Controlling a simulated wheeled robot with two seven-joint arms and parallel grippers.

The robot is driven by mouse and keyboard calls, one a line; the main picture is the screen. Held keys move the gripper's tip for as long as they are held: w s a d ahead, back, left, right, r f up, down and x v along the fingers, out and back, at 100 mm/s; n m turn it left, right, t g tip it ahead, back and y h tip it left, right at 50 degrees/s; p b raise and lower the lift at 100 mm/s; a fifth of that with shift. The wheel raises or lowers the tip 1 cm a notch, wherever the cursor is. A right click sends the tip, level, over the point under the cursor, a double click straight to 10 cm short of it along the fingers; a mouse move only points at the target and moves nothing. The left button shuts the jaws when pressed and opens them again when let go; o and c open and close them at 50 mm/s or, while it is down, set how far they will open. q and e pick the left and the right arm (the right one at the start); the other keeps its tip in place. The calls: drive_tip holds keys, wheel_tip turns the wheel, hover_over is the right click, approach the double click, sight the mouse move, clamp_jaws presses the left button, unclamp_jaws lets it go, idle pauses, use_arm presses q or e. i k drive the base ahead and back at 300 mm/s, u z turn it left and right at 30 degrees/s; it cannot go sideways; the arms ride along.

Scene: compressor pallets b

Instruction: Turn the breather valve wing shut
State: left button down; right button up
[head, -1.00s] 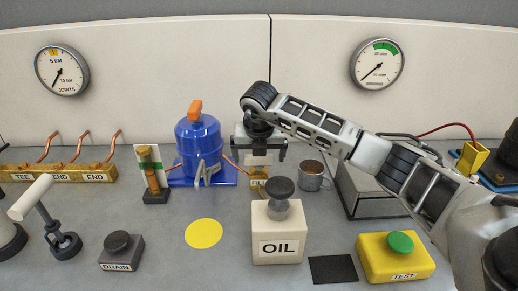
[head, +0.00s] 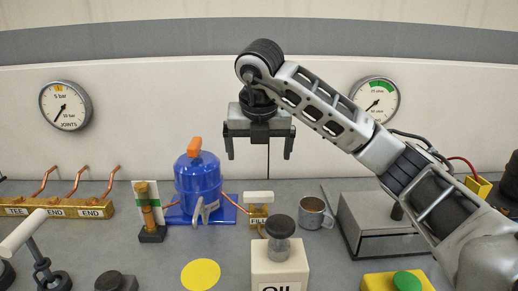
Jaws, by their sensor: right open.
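The blue compressor (head: 198,178) stands on a blue base at the middle of the bench. It has an orange piece (head: 194,146) on top and a grey winged piece (head: 206,208) at its front. To its right is a brass block marked FILL (head: 258,221) with a white bar (head: 258,197) lying crosswise on top. None of these parts carries a breather label that I can read. My right gripper (head: 260,153) is open and empty, pointing down above and behind the FILL block, touching nothing. My left gripper is out of view.
The OIL container (head: 280,263) with a dark knob stands in front of the FILL block. A metal mug (head: 313,214) and a grey box (head: 375,223) stand to the right. A striped gauge post (head: 148,212) stands left of the compressor. A yellow disc (head: 201,274) lies in front.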

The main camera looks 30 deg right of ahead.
sight(193, 150)
drive_tip(key=k, duration=1)
